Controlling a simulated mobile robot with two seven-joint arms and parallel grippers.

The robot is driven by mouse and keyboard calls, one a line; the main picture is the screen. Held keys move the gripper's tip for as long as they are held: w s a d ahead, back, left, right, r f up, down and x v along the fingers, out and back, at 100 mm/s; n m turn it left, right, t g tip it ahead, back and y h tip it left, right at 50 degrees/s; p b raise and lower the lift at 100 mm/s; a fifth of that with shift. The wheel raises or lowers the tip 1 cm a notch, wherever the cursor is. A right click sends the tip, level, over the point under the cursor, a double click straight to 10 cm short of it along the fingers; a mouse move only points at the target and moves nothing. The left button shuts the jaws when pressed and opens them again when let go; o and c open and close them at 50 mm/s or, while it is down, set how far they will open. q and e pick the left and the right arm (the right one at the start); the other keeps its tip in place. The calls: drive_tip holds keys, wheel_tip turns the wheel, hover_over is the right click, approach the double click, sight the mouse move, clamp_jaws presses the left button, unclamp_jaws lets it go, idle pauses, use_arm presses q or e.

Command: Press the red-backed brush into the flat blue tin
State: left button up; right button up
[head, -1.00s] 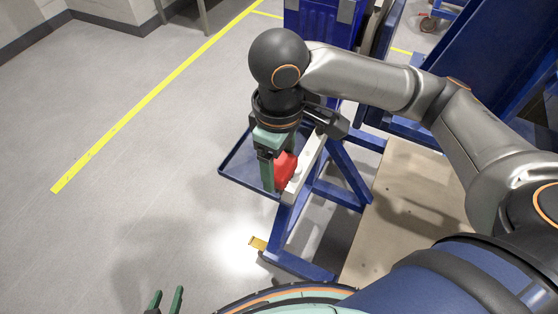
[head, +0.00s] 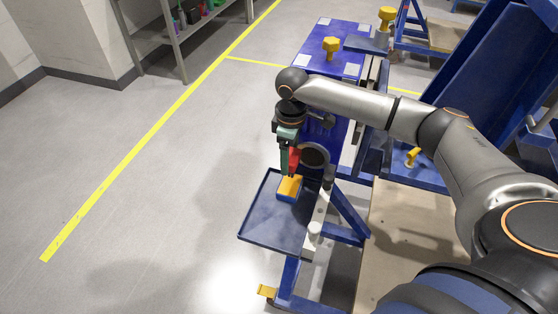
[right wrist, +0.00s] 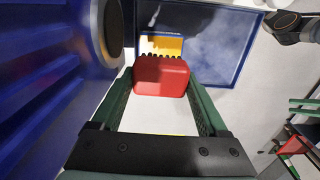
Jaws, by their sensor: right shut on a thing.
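The red-backed brush (head: 294,158) is held in my right gripper (head: 288,163), upright with its bristles down. In the right wrist view the brush (right wrist: 161,75) shows its red back between the two green fingers (right wrist: 162,105), with a row of dark bristles at its far edge. The flat blue tin (head: 288,196) with a yellow-orange inside stands on the blue tray, just below the brush. In the right wrist view the tin (right wrist: 162,44) lies beyond the bristles. I cannot tell whether the bristles touch it. My left gripper is not in view.
The blue tray (head: 265,222) is otherwise bare. A blue panel with a round dark-centred ring (head: 314,155) stands close behind and right of the brush. A white bar (head: 317,215) runs along the tray's right edge. Open floor lies left. A shelf (head: 170,35) stands at the back.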

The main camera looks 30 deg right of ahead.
drive_tip(key=shift+f, duration=0.7)
wheel_tip(320, 180, down, 4)
drive_tip(key=shift+r+b, duration=0.1)
drive_tip(key=shift+b, duration=1.1)
drive_tip(key=shift+f+b, duration=0.4)
drive_tip(key=shift+b, duration=0.2)
drive_tip(key=shift+f, duration=0.45)
drive_tip(key=shift+s+f+p, duration=0.15)
drive_tip(key=shift+p, duration=0.35)
idle(1.3)
wheel_tip(320, 180, up, 3)
drive_tip(key=p, duration=0.2)
drive_tip(key=shift+p, duration=0.4)
drive_tip(key=shift+r, duration=2.1)
